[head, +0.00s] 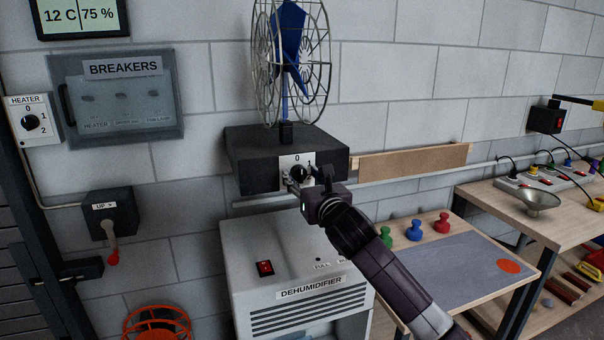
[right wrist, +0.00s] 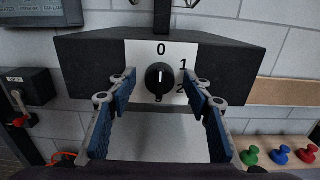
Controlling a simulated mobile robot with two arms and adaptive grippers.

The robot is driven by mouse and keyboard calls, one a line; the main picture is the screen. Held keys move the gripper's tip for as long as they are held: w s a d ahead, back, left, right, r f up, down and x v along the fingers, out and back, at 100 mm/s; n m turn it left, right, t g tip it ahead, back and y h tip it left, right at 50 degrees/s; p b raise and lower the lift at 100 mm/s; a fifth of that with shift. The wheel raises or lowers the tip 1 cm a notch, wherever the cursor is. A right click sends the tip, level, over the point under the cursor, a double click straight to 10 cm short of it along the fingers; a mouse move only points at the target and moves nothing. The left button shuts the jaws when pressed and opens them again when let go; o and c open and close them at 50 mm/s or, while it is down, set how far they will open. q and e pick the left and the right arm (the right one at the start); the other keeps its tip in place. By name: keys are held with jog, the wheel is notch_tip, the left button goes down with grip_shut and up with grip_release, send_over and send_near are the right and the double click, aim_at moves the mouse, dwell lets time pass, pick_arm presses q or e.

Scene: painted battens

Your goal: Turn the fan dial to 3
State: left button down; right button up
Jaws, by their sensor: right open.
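The fan dial (right wrist: 159,80) is a round black knob on a white plate (right wrist: 145,52) on the front of the fan's dark base box (right wrist: 90,65). In the head view, the dial (head: 298,172) sits below the blue-bladed caged fan (head: 290,55). My right gripper (right wrist: 160,82) is open, its fingertips on either side of the dial with gaps visible. It also shows in the head view (head: 305,180), partly covering the plate. My left gripper is not in view.
A white dehumidifier (head: 270,240) stands below the fan base. A table with green, blue and red pegs (head: 414,231) is on the right. A heater dial (head: 30,122), a breaker box (head: 120,95) and a lever box (head: 110,212) are on the left wall.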

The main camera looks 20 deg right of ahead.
jog(key=shift+w, duration=0.25)
jog(key=c, duration=1.1)
